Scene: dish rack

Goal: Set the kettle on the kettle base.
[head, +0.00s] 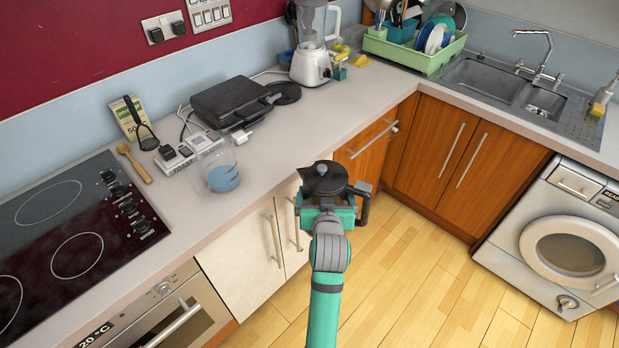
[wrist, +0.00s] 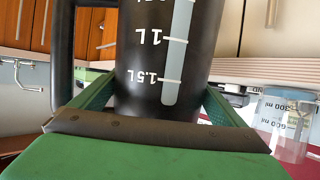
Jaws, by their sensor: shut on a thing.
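The dark kettle (head: 324,178) is upright in my gripper (head: 327,208), held in front of the counter over the floor. Its lid faces up and its handle (head: 363,203) points right. In the wrist view, which looks upside down, the kettle (wrist: 145,60) with its litre scale is between the two green fingers of my gripper (wrist: 160,106). The fingers are shut on its body. A flat black round disc, which looks like the kettle base (head: 287,93), lies on the counter right of the black grill. It is empty and well beyond the kettle.
A black grill (head: 232,103) sits left of the base, and a white blender (head: 311,62) stands behind it. A measuring jug (head: 219,172) stands near the counter's front edge. A green dish rack (head: 415,50) is at the back. The counter (head: 330,110) in front of the base is clear.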

